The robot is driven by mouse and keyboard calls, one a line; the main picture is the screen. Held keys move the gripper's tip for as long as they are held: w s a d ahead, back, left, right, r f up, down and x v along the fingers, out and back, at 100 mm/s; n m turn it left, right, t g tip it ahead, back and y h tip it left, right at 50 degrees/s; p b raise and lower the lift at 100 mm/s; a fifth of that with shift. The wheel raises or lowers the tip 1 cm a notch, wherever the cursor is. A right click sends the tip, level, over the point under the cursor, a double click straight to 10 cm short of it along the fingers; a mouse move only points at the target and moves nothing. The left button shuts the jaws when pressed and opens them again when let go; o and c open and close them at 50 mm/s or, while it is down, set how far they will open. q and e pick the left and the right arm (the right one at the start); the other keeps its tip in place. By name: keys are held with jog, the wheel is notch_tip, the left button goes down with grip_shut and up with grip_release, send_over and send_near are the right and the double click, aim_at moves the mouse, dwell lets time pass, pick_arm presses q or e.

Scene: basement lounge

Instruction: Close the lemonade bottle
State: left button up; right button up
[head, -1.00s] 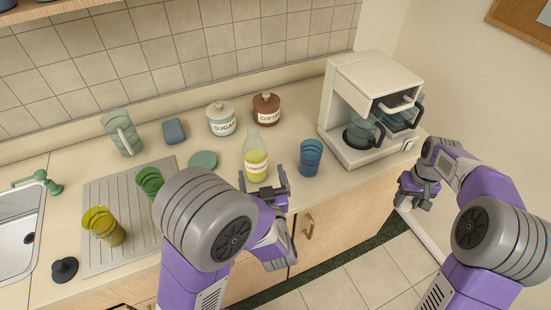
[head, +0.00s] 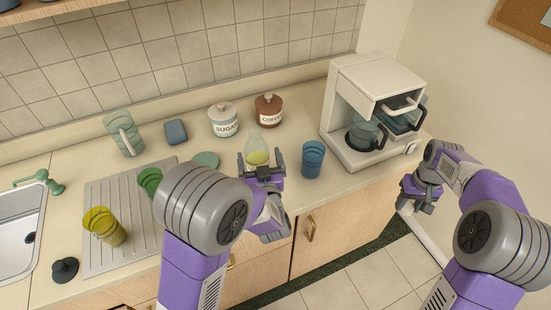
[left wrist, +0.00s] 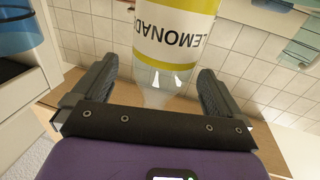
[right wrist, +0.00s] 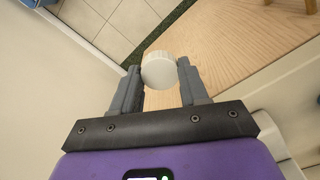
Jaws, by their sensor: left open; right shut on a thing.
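The lemonade bottle (head: 258,146) stands upright on the counter, clear glass with yellow liquid and no cap seen on it. In the left wrist view its white label (left wrist: 177,35) reads upside down. My left gripper (head: 262,165) is open in front of the bottle, with a finger on each side of its lower part in the head view. In the left wrist view the fingers (left wrist: 157,88) flank the bottle, with gaps showing. My right gripper (right wrist: 160,75) is shut on a white round cap (right wrist: 159,70), held off the counter at the right of the head view (head: 420,192).
A blue cup (head: 312,160) stands close right of the bottle, and a coffee machine (head: 345,85) further right. Sugar (head: 223,119) and coffee (head: 268,110) jars stand behind. The front counter strip is narrow.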

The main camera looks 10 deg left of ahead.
pick_arm(q)
jog(key=x, duration=0.5)
jog(key=shift+a, duration=0.2)
pick_arm(e)
jog(key=shift+f, duration=0.3)
